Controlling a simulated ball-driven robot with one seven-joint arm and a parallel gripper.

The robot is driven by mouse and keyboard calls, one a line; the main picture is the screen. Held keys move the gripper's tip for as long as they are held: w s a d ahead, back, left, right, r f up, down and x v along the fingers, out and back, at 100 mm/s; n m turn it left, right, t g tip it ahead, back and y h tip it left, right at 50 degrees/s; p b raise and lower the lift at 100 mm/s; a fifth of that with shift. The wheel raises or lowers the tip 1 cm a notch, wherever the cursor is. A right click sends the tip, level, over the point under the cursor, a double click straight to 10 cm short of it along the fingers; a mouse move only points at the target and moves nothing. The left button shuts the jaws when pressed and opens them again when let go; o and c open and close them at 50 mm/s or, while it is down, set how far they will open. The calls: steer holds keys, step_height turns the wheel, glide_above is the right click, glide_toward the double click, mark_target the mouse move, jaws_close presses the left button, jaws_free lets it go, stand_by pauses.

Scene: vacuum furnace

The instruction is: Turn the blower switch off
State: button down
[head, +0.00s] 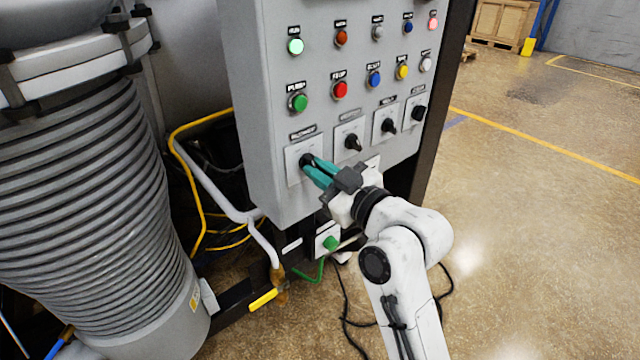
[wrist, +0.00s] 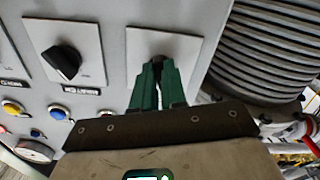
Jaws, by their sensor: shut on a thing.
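The blower switch (head: 305,159) is a black rotary knob on a pale square plate, leftmost in the row of knobs on the grey control panel (head: 262,120). A label above it is too small to read surely. My gripper (head: 312,167) has teal-green fingers shut on this knob. In the wrist view, the gripper (wrist: 160,72) closes on the dark knob (wrist: 159,60) in front of its plate (wrist: 190,42). The fingers hide most of the knob, so I cannot tell which way it points.
Several similar knobs, including a black one (head: 353,142), sit to the right. Coloured buttons and lamps, such as a green button (head: 298,102), are above. A ribbed grey cylinder (head: 85,190) stands left. Pipes and cables run below. Open floor (head: 540,220) lies right.

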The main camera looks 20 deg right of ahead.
steer(key=shift+n+b, duration=0.75)
steer(key=shift+n, duration=0.35)
steer(key=c, duration=1.2)
jaws_free()
steer(key=shift+d, duration=0.1)
steer(key=b+v, duration=0.1)
steer(key=v, duration=0.9)
steer(key=shift+s+d, duration=0.1)
steer(key=shift+s, duration=0.3)
